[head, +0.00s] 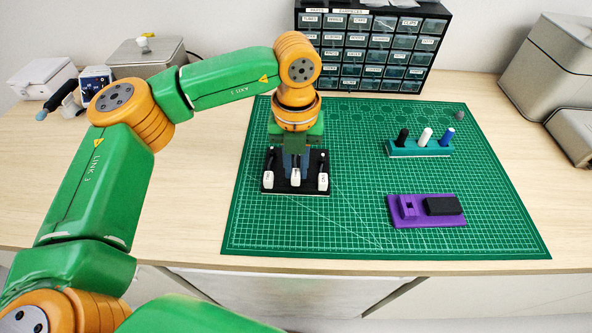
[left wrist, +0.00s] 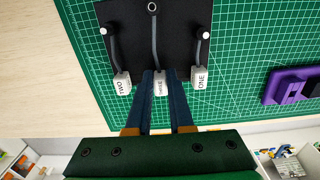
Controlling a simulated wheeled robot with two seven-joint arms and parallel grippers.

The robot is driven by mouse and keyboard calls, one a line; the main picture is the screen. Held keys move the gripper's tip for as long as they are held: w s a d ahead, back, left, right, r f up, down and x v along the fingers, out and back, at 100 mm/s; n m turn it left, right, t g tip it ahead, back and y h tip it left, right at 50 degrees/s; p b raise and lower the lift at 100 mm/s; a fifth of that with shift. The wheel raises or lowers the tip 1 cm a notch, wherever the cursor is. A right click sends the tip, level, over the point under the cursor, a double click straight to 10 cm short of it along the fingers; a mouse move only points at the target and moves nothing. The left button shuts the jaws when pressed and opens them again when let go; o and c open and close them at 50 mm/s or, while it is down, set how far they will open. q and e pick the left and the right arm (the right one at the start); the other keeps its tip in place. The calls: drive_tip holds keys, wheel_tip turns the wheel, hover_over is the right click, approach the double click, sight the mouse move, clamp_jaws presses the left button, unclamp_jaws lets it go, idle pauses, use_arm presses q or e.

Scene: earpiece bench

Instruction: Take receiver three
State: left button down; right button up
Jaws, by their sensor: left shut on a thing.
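A black stand (head: 310,187) on the green mat carries three pale receivers, each on a grey stem or cord. In the left wrist view their labels read TWO (left wrist: 122,84) on the left, THREE (left wrist: 160,86) in the middle and ONE (left wrist: 200,78) on the right. My left gripper (head: 295,168) reaches down over the stand. In the left wrist view its blue fingers (left wrist: 159,78) are closed on the sides of receiver three, which is still at the stand. In the head view receiver three (head: 295,178) shows between the other two. My right gripper is not in view.
A teal holder (head: 420,152) with several pen-like pieces stands right of the stand. A purple block (head: 427,222) with a black part lies nearer. A drawer cabinet (head: 370,50) stands behind the green cutting mat (head: 320,235). The mat's front middle is clear.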

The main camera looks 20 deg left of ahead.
use_arm(q)
drive_tip(key=shift+r+b, duration=0.45)
drive_tip(key=shift+r, duration=0.2)
drive_tip(key=s+d+r+p, duration=0.3)
drive_tip(key=d+r, duration=1)
drive_tip(key=shift+s+d+r+p, duration=0.15)
drive_tip(key=shift+d+r+p, duration=0.15)
drive_tip(key=shift+r+p, duration=0.1)
